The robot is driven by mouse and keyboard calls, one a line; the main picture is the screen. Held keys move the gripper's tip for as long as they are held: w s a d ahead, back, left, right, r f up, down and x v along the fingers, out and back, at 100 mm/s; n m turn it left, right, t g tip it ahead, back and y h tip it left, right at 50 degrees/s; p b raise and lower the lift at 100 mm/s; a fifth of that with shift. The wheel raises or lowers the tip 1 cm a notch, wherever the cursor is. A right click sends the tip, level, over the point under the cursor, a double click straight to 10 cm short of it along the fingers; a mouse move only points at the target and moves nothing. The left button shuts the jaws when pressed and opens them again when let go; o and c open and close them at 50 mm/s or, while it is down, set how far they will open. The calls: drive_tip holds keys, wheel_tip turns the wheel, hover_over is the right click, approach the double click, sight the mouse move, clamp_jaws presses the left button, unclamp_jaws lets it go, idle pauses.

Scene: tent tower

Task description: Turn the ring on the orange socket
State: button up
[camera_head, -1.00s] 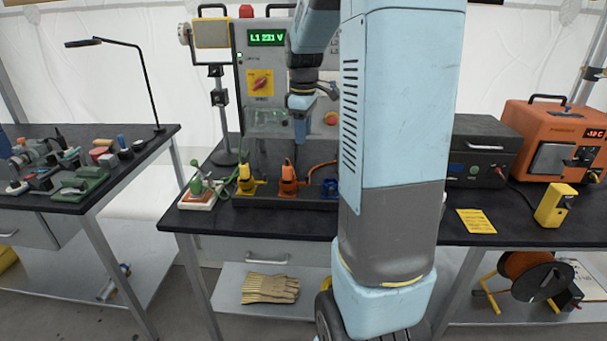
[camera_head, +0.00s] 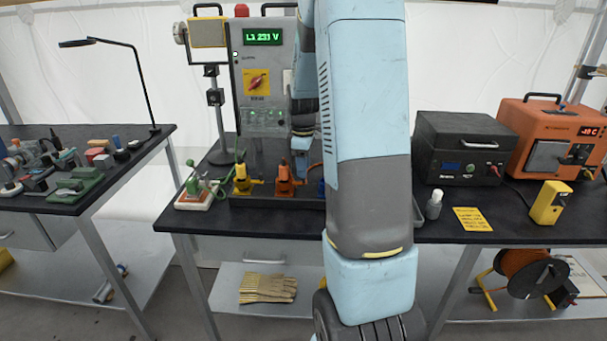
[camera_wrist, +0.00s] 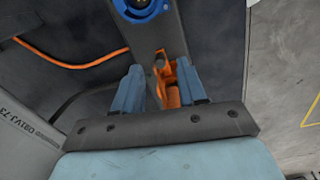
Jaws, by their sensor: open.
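The orange socket (camera_head: 287,184) stands in a row on the dark workbench, between the yellow socket (camera_head: 242,181) and the blue socket (camera_head: 322,188), which my arm partly hides. Orange parts of the socket (camera_wrist: 172,88) show in and beyond the gap, nearer the right finger. I cannot tell whether either finger touches it. The ring is not clearly distinguishable. The blue socket (camera_wrist: 140,6) is at the top edge.
A grey panel (camera_head: 240,82) with a lit display and red knob stands behind the sockets. An orange cable (camera_wrist: 75,62) runs left in the wrist view. A green-handled device (camera_head: 197,190) is left of the sockets. A small bottle (camera_head: 434,205) stands right of my arm.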

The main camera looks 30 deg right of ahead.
sight(291, 180)
drive_tip(key=shift+f, duration=1.5)
drive_tip(key=shift+c, duration=0.4)
clamp_jaws()
